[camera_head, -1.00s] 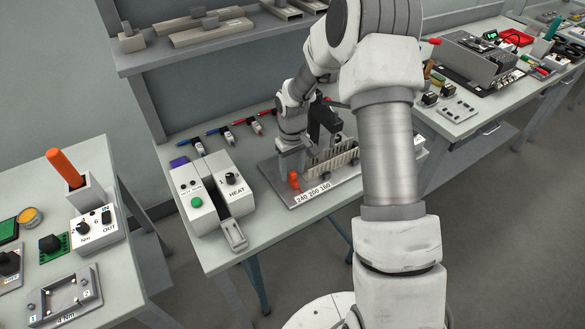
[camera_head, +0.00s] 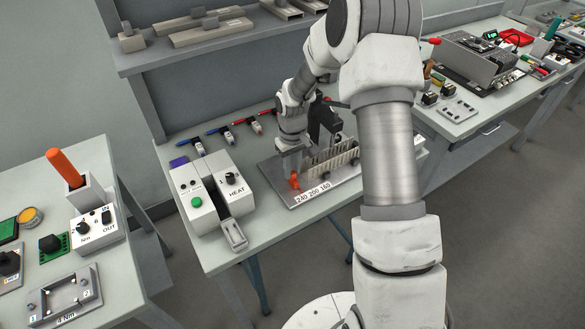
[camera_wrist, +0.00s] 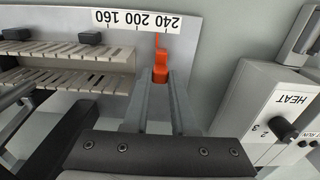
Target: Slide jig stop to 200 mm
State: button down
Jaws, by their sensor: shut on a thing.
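The orange jig stop (camera_wrist: 160,70) stands on the light grey jig plate (camera_wrist: 190,52), at the end of the slotted duct. Its thin pointer reaches the white scale strip (camera_wrist: 135,21) between the 240 and 200 marks. My gripper (camera_wrist: 160,88) is shut on the stop, with one finger on each side of it.
The grey slotted duct (camera_wrist: 65,62) lies beside the stop on the plate, with dark blocks along it. The HEAT box (camera_head: 231,181) stands to the left in the head view. Red and blue tools (camera_head: 255,122) lie behind.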

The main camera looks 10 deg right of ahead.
aim_at(301, 179)
dwell(0.8)
jog(key=shift+w+d, duration=0.25)
jog(key=shift+d, duration=0.5)
jog(key=shift+w+d, duration=0.25)
jog(key=shift+d, duration=0.45)
jog(key=c, duration=0.7)
grip_release()
jog(key=shift+a, duration=0.15)
jog(key=shift+r, duration=0.1)
notch_tip(301, 179, up, 17)
jog(key=shift+s+r, duration=0.1)
jog(key=shift+r, duration=0.05)
